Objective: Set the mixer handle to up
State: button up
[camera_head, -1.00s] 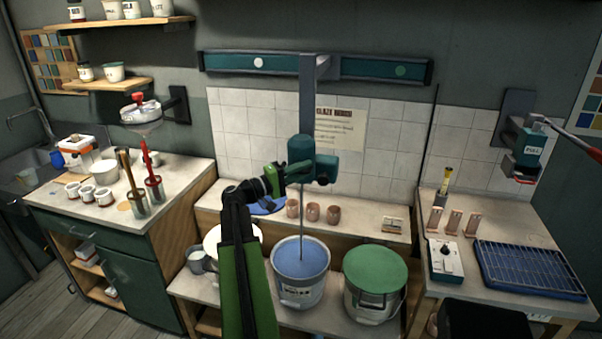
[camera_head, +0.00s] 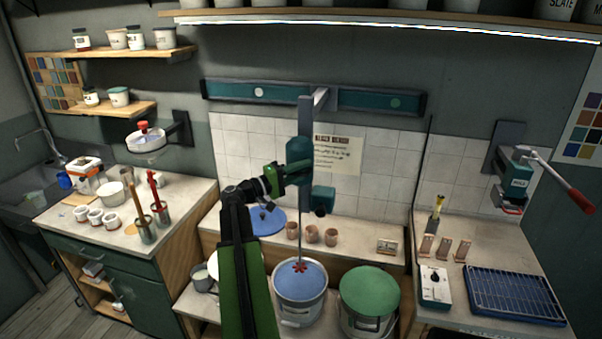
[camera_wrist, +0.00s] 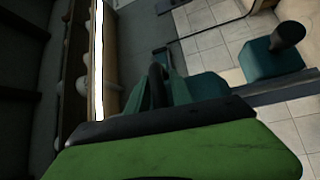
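The mixer (camera_head: 300,152) is a teal head on a grey vertical column, with a teal box (camera_head: 323,200) low on its right. Its thin rod (camera_head: 300,235) hangs down to a red stirrer (camera_head: 299,267), which shows at the blue surface in the bucket (camera_head: 299,296). My gripper (camera_head: 292,172) reaches the left side of the mixer head. In the wrist view its fingers (camera_wrist: 158,82) close around a dark upright bar, apparently the mixer handle (camera_wrist: 157,72). The fingers hide most of the handle.
A green-lidded bucket (camera_head: 369,292) stands right of the open one. Small brown cups (camera_head: 312,234) and a blue plate (camera_head: 265,220) are on the ledge behind. A long shelf (camera_head: 400,18) runs overhead. A red-handled wall press (camera_head: 518,176) is at right.

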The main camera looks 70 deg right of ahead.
jog(key=shift+o, duration=1.4)
jog(key=shift+s+a+r, duration=0.1)
jog(key=shift+a+r, duration=0.05)
jog(key=shift+r, duration=0.15)
jog(key=shift+f, duration=0.1)
jog(key=b+v, duration=0.2)
jog(key=v, duration=1.5)
jog(key=shift+a, duration=0.1)
